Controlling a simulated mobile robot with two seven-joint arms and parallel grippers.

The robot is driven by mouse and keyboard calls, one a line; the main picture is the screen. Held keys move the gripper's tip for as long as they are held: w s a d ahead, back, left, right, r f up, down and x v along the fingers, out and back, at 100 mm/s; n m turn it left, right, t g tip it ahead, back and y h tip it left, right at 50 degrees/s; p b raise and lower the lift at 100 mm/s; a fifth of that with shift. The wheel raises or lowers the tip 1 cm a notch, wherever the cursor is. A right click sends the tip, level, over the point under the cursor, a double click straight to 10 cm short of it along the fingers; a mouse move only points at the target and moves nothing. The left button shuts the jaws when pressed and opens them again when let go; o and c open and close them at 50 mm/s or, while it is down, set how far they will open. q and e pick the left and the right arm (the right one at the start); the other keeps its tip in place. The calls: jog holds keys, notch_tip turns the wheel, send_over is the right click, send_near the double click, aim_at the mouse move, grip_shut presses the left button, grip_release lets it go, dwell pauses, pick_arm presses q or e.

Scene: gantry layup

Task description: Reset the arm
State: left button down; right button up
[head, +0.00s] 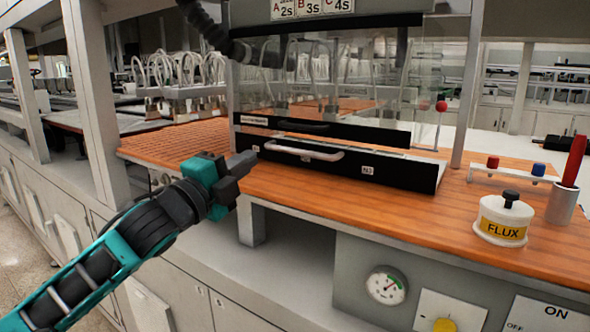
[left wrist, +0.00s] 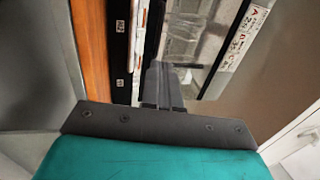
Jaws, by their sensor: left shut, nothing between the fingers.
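My left arm comes in from the lower left in the head view. Its gripper (head: 241,164) is shut and empty, in front of the left end of the fume enclosure, near the bench's front edge. The left wrist view shows the same gripper (left wrist: 162,84) with its fingers together and nothing between them. My right gripper is not in view.
The glass-fronted enclosure (head: 345,170) with a white handle (head: 303,151) stands on the orange bench top (head: 400,217). A FLUX pot (head: 503,221), a grey cup (head: 562,204) with a red stick, and a small rack (head: 512,175) stand at right. A gauge (head: 386,285) and yellow knob (head: 437,312) are below.

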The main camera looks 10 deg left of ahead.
pick_arm(q)
jog(key=s+d+f+n+g+y, duration=0.15)
jog(key=s+f+n, duration=0.25)
jog(key=f, duration=0.4)
jog(key=s+f+n+g+y, duration=0.2)
jog(key=s+f+n+g, duration=0.15)
jog(key=f, duration=0.55)
jog(key=s+d+f+n+g+y, duration=0.1)
jog(key=s+f+n+g+y, duration=0.1)
jog(key=s+f+n, duration=0.45)
jog(key=s+f+n+g+y, duration=0.1)
jog(key=s+f+n+g, duration=0.25)
jog(key=s+f, duration=0.5)
jog(key=s+f+n+g, duration=0.3)
jog(key=s+f+g, duration=0.2)
jog(key=s, duration=0.7)
jog(key=w+d+f+m+t+h, duration=0.1)
jog(key=w+d+f+t, duration=0.1)
jog(key=w+f+t, duration=0.5)
jog(key=shift+x, duration=1.05)
jog(key=shift+f+h, duration=0.15)
jog(key=shift+h, duration=0.2)
